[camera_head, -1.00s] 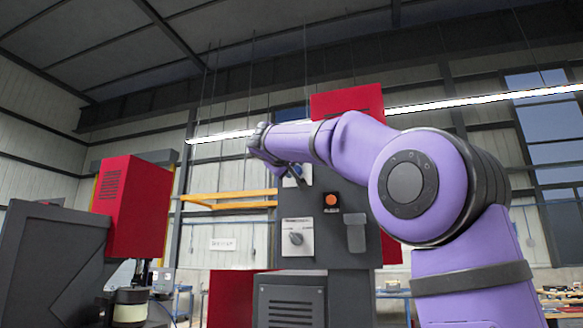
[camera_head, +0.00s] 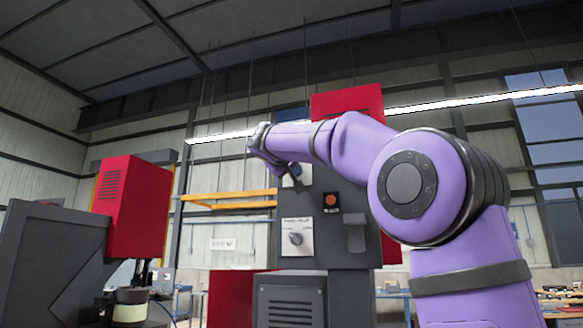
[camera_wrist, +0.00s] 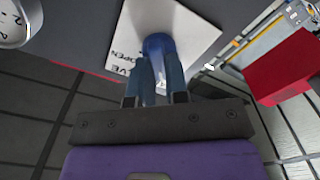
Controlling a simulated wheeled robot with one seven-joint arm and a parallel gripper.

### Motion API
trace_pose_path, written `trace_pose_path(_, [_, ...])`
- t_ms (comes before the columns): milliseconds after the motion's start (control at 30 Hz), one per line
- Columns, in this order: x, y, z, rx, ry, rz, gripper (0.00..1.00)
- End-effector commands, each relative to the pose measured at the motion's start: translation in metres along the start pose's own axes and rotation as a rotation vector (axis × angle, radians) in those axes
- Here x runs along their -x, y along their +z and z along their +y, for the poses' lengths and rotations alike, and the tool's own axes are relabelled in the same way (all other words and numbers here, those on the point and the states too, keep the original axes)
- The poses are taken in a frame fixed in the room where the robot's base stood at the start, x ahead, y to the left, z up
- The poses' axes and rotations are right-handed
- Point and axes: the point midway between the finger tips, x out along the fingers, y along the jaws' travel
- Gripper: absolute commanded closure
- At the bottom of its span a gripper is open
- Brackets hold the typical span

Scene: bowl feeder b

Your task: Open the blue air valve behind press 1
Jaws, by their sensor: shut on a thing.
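The blue air valve (camera_wrist: 158,44) shows in the wrist view as a rounded blue handle in front of a white plate (camera_wrist: 194,28). The plate bears printed letters, among them "OPEN", to the left of the handle. My gripper (camera_wrist: 158,76) is shut on the handle, one finger on each side of it. The fingers hide part of the handle, so its exact angle is hard to tell. In the head view the wrist end of my arm reaches the dark machine column (camera_head: 327,222), and a piece of white plate (camera_head: 306,175) shows beside it. The valve is hidden there.
A round gauge (camera_wrist: 14,20) sits left of the plate. The column carries an orange button (camera_head: 331,199) and a rotary switch (camera_head: 296,238). A red-topped machine (camera_head: 132,207) stands at the left. A yellow beam (camera_head: 228,197) runs behind.

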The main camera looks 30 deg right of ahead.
Motion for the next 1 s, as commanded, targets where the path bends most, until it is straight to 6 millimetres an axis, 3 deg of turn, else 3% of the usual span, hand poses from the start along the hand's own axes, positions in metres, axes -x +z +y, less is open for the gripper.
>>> trace_pose_path(1000, [-0.0001,0.0025,0.0035,-0.927,0.000,-0.002,1.00])
